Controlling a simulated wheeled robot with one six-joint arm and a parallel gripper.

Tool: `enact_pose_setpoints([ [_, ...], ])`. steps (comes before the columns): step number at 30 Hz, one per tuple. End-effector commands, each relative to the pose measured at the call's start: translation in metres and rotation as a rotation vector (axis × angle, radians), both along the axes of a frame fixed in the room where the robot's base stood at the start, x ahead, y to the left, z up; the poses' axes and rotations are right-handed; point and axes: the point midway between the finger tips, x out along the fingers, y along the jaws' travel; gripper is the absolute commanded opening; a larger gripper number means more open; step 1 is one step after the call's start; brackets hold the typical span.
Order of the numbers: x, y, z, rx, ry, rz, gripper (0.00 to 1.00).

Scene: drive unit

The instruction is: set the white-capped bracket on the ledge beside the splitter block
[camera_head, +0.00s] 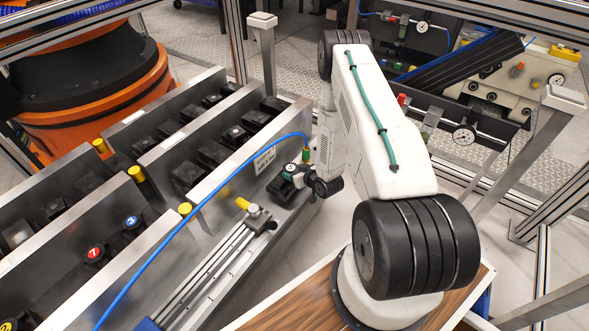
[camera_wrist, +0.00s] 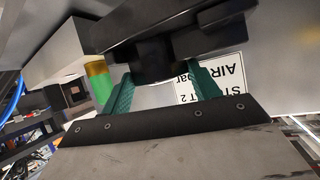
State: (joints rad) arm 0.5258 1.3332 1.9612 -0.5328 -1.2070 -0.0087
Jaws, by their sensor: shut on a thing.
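My gripper (camera_head: 298,177) is low at the metal rack's right end, beside a label. In the wrist view its green fingers (camera_wrist: 160,88) are closed on a dark blocky part, which I take for the bracket (camera_wrist: 165,50). In the head view this dark part (camera_head: 279,189) shows a small pale round top; the fingers partly cover it. A green and yellow fitting (camera_wrist: 98,80) stands beside the left finger, below a pale block (camera_wrist: 55,55) that may be the splitter block. In the head view the fitting (camera_head: 306,154) ends a blue hose. Contact between bracket and ledge cannot be told.
The metal rack (camera_head: 215,185) holds several rows of black parts and yellow-capped plugs. The blue hose (camera_head: 200,205) arches over it to the fitting. A rail with a yellow knob (camera_head: 243,203) lies just left of and below my gripper. A white-topped post (camera_head: 263,20) stands behind.

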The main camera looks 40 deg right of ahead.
Motion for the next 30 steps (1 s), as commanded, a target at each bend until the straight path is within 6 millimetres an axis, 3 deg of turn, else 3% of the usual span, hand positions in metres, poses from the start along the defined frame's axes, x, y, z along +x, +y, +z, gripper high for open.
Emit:
enact_pose_setpoints([
  [7,0.001,0.0,-0.029,0.0,-0.004,0.0,0.0],
  [18,0.001,-0.001,-0.033,0.0,-0.004,0.0,0.0],
  [19,0.0,0.0,-0.034,0.0,0.0,0.0,0.64],
  [21,0.0,0.0,-0.034,0.0,0.0,0.0,0.83],
  [30,0.0,0.0,-0.033,0.0,0.0,0.0,0.83],
])
